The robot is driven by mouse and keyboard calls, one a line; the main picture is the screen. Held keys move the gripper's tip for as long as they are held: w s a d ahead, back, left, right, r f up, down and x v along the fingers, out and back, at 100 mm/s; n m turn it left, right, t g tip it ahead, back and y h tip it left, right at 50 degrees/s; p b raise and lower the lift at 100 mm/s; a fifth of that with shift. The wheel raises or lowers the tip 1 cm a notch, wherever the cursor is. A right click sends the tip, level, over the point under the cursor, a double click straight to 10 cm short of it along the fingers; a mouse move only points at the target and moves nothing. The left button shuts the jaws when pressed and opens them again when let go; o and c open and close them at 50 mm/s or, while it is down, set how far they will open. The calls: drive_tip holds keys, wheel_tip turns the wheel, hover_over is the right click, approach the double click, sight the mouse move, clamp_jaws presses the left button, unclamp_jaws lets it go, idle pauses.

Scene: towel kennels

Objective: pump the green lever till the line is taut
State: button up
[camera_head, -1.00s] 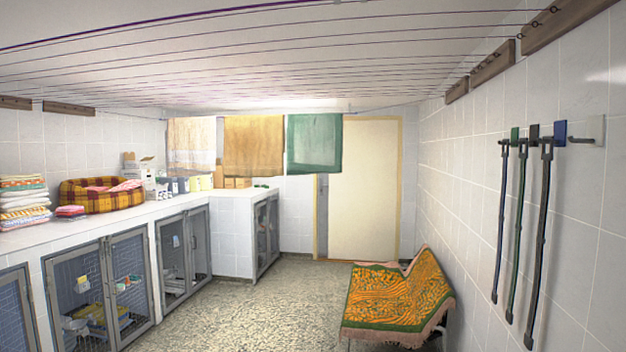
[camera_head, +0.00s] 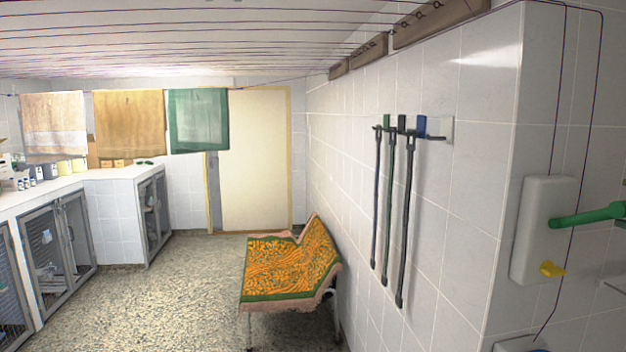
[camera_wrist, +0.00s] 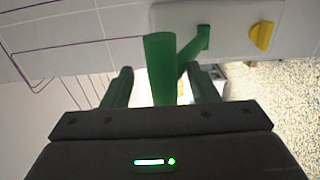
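The green lever (camera_head: 588,216) sticks out to the right from a white wall box (camera_head: 545,225) with a yellow tab (camera_head: 552,269). In the wrist view the lever's thick grip (camera_wrist: 159,52) lies between the two fingers of my gripper (camera_wrist: 161,72), with a visible gap on each side. My gripper is open and does not appear in the head view. A thin dark line (camera_head: 556,100) runs from the ceiling down to the box. Towels (camera_head: 199,120) hang from a line near the far door; how taut it is I cannot tell.
A bench with an orange and green cover (camera_head: 290,265) stands against the right wall. Dark straps (camera_head: 409,215) hang from a hook rail there. Kennels with mesh doors (camera_head: 55,250) line the left under a counter. The speckled floor (camera_head: 185,300) between is clear.

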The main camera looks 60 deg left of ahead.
drive_tip(key=shift+r, duration=0.3)
drive_tip(key=v, duration=0.8)
drive_tip(key=shift+d+f, duration=0.15)
drive_tip(key=shift+d, duration=0.2)
drive_tip(key=shift+s, duration=0.15)
drive_tip(key=x, duration=0.7)
drive_tip(key=shift+d+f, duration=0.1)
drive_tip(key=shift+f, duration=0.05)
